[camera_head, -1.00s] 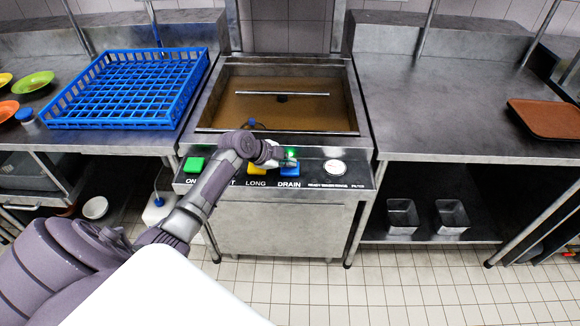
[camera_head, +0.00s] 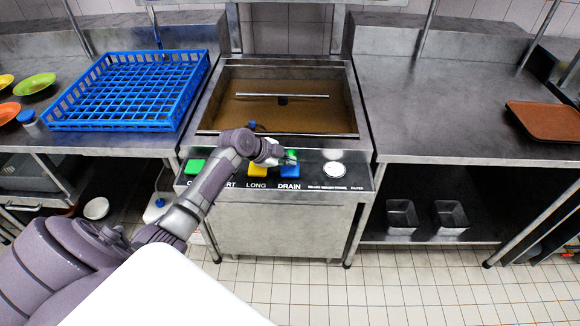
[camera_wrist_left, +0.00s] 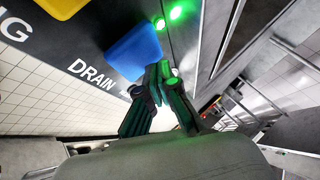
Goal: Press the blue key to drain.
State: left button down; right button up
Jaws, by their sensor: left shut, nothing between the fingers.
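The blue key (camera_head: 290,172) is on the front panel above the word DRAIN. It also shows in the left wrist view (camera_wrist_left: 133,48), upper left of the fingertips. My left gripper (camera_head: 288,160) is at the far edge of the key and partly covers it. In the left wrist view my left gripper (camera_wrist_left: 161,70) is shut and empty, its tips close beside the key's edge. I cannot tell whether they touch it. My right gripper is not in view.
A green light (camera_wrist_left: 176,12) glows beyond the key. The yellow key (camera_head: 257,171) and green key (camera_head: 195,166) are to its left, a round white button (camera_head: 334,170) to its right. Behind the panel, the basin (camera_head: 355,100) holds brown liquid. A blue rack (camera_head: 110,127) stands on the left counter.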

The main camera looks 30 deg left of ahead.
aim_at(288, 169)
pick_arm(q)
jog(key=shift+r+p, duration=1.9)
jog(key=shift+r, duration=0.65)
jog(key=shift+f, duration=0.1)
